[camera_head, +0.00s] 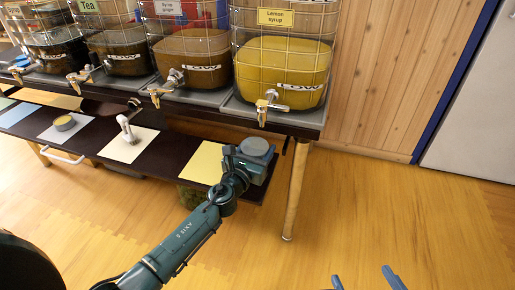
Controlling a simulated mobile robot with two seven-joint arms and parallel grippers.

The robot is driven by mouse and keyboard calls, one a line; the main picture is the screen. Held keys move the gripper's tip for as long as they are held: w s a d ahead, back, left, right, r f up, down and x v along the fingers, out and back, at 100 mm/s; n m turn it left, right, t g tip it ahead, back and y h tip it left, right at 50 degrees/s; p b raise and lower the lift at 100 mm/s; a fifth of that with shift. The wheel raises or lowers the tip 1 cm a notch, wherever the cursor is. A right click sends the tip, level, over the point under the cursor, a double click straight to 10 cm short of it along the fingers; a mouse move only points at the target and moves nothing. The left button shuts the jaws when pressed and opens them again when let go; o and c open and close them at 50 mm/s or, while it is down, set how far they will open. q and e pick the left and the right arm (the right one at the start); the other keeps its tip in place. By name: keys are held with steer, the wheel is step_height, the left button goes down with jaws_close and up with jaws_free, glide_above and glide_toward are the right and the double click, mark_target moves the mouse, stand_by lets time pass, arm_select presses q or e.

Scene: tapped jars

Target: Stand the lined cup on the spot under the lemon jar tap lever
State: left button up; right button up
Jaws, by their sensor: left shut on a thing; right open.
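The lemon jar (283,65), labelled "Lemon syrup" and holding yellow liquid, is the rightmost jar on the upper shelf. Its metal tap (266,106) with lever points out over the shelf's front edge. A yellow square (206,163) lies on the dark lower shelf, below and left of that tap. My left gripper (250,160) is shut on a grey round-topped thing, seemingly the lined cup (256,146). It is right of the yellow square, near the lower shelf's right end; no lines can be made out. My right gripper (366,282) is open and empty, with only its fingertips showing at the bottom edge.
Several other tapped jars stand left, including the tea jar (112,45) and ginger syrup jar (190,50). The lower shelf (165,150) also bears a small round container (64,123) and a pale curved object (125,128) on squares. A table leg (295,190) stands right. Open floor lies right.

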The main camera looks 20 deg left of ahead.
arm_select(q)
steer(key=shift+f, duration=0.1)
steer(key=o, duration=1)
steer(key=shift+s+a+p, duration=0.15)
steer(key=shift+s, duration=0.55)
steer(key=shift+s+a+p, duration=0.1)
steer(key=shift+s+p, duration=0.05)
steer(key=shift+s, duration=0.55)
steer(key=shift+s+a, duration=0.2)
steer(key=shift+s, duration=1.1)
steer(key=shift+s+a, duration=0.2)
steer(key=shift+s, duration=1.05)
steer(key=shift+s, duration=0.1)
